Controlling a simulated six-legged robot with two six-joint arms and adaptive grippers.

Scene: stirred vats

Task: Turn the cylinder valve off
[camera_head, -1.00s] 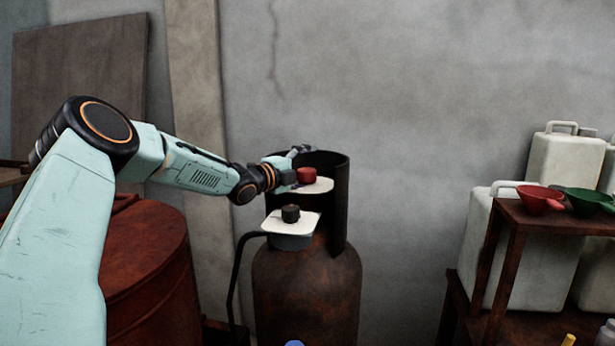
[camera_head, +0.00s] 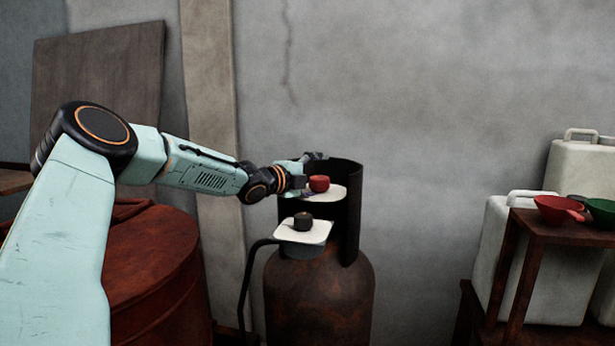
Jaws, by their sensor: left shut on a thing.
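The rusty gas cylinder (camera_head: 318,305) stands upright against the wall, with a dark open collar (camera_head: 348,215) around its top. A red valve knob (camera_head: 319,184) sits over a white plate (camera_head: 335,194) inside the collar. A black knob (camera_head: 303,221) sits on a lower white plate (camera_head: 318,235) in front. My left gripper (camera_head: 311,172) reaches in from the left at the red knob and is shut on it; its fingers are small and partly hidden behind the knob. My right gripper is not in view.
A rusty red drum (camera_head: 155,260) stands at left under my left arm. A black hose (camera_head: 248,285) runs down beside the cylinder. At right, a brown rack (camera_head: 580,234) holds a red funnel (camera_head: 556,209) and a green one (camera_head: 603,212), near white jerrycans (camera_head: 500,235).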

